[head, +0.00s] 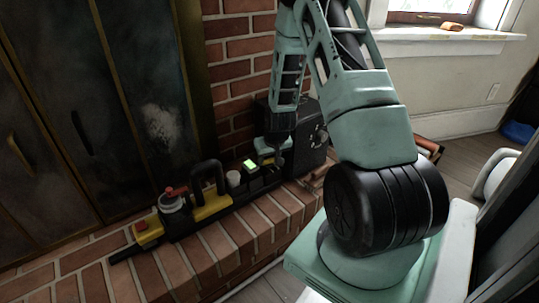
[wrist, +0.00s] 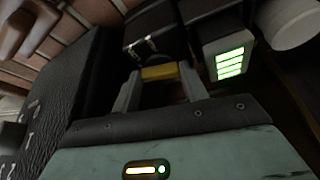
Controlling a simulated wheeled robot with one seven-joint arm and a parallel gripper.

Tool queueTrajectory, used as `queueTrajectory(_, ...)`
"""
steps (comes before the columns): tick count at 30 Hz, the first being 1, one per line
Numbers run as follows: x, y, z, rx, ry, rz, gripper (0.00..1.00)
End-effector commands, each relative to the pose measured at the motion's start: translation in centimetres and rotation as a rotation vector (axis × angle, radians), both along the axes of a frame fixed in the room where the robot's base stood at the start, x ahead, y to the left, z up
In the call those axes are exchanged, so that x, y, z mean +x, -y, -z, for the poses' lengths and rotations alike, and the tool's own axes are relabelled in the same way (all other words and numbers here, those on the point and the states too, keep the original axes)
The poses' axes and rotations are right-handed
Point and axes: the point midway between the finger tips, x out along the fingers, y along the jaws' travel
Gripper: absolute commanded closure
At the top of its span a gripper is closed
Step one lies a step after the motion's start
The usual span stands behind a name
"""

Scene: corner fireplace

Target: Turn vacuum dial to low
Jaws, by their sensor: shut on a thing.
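A long black and yellow device, which seems to be the vacuum, lies on the brick hearth in the head view; its yellow body (head: 210,207) carries a black handle. My gripper (head: 271,150) is at the device's right end, beside a lit green display. In the wrist view my gripper (wrist: 160,82) has its two grey fingers around a small yellow piece (wrist: 159,72), with a finger at each side. This piece may be the dial; its markings and setting cannot be read. The green display (wrist: 230,65) shows to the right of the fingers.
A black textured box (head: 306,137) with dials and marks stands close right of my gripper. Dark fireplace doors (head: 60,110) stand behind. The brick hearth's front (head: 225,238) is clear.

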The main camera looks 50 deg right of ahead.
Motion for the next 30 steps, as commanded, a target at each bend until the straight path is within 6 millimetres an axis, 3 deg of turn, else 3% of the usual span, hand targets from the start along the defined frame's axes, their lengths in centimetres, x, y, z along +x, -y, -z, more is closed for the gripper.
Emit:
queueTrajectory(15, 0.33, -0.46, -0.36, 0.000, -0.001, 0.395, 0.79)
queueTrajectory(30, 0.46, -0.43, -0.06, 0.000, 0.001, 0.531, 0.79)
